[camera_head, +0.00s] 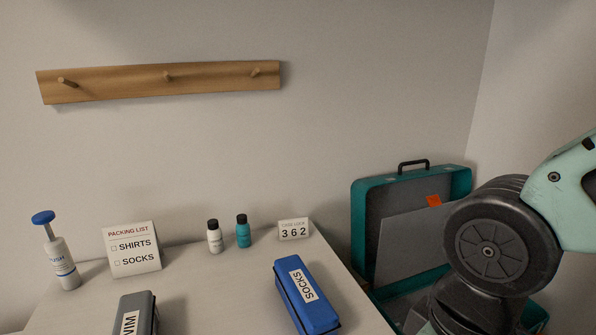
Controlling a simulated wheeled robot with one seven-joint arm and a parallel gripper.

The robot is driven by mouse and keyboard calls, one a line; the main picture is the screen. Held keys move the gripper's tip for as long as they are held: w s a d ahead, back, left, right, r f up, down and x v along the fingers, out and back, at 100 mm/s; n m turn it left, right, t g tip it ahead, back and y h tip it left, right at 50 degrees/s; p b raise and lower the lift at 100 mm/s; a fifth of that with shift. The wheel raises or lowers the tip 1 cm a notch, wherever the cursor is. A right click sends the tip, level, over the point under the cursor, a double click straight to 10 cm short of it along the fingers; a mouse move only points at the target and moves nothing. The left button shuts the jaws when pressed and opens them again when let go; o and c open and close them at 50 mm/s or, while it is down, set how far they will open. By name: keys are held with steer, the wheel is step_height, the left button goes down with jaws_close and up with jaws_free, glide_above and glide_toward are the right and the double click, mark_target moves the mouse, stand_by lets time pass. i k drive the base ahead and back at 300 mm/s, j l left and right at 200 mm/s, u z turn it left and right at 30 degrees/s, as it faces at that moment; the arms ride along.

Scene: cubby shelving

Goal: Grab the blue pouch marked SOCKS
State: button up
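The blue pouch (308,305) lies on the white table toward its right side. It is a long blue block shape with a dark edge line and a white label reading SOCKS on top. Its near end reaches close to the bottom of the view. My arm fills the right side of the view, in front of the teal suitcase. My gripper is not visible; only arm links show. Nothing touches the pouch.
A grey pouch (136,315) lies to the left. Along the back stand a pump bottle (62,265), packing list card (132,248), white bottle (214,238), teal bottle (243,233) and 362 card (294,230). An open teal suitcase (361,235) stands right of the table.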

mark_target(312, 314)
steer(key=k+j+u, duration=0.1)
steer(key=j+u, duration=0.15)
steer(key=j, duration=0.7)
steer(key=j+u, duration=0.25)
steer(key=j, duration=0.75)
